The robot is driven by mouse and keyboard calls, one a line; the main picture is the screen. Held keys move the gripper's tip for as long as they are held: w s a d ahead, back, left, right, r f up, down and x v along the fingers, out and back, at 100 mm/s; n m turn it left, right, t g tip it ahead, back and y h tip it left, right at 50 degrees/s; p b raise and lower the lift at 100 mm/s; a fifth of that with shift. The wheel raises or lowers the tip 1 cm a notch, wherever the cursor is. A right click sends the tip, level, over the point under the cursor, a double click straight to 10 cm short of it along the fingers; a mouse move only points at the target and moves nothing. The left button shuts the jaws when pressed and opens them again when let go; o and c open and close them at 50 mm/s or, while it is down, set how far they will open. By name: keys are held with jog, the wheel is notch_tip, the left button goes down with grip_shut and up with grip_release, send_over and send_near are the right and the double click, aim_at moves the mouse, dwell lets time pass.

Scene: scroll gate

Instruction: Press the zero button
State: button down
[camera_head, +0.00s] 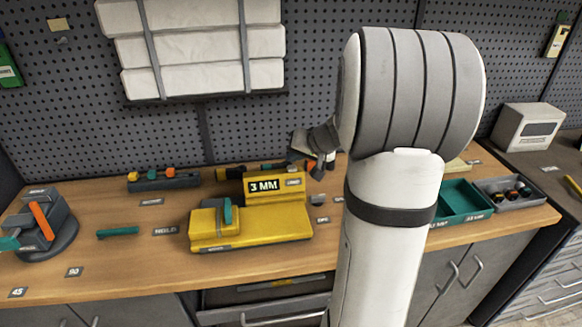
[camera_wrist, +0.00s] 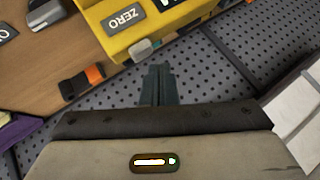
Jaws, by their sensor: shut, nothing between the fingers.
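The yellow gauge (camera_head: 262,228) stands on the workbench. Its raised back block carries a display reading "3 MM" (camera_head: 264,185). A grey plate marked "ZERO" (camera_wrist: 123,18) is on the yellow housing in the wrist view. A small light grey button (camera_wrist: 140,50) sits at the housing's edge beside that plate. My gripper (camera_wrist: 158,68) is shut and empty, its fingertips just below and right of the button in the picture. I cannot tell whether they touch it. In the head view my gripper (camera_head: 322,170) is at the right end of the back block, and the button is hidden there.
A teal-handled angle device (camera_head: 40,222) stands at the left. A rack with coloured pieces (camera_head: 163,180) is behind. A teal bar (camera_head: 118,232) lies on the bench. A green tray (camera_head: 462,205) is at the right, partly behind my arm. The pegboard rises close behind.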

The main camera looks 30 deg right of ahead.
aim_at(295, 169)
jog(key=shift+f+b, duration=0.25)
jog(key=shift+b, duration=0.2)
jog(key=shift+f+b, duration=0.2)
jog(key=shift+b, duration=0.25)
jog(key=shift+f+b, duration=0.5)
jog(key=shift+b, duration=0.25)
dwell(0.7)
jog(key=shift+r, duration=0.15)
jog(key=shift+r+p, duration=0.4)
jog(key=shift+r, duration=0.4)
jog(key=shift+r+p, duration=1.35)
jog(key=shift+r, duration=1.2)
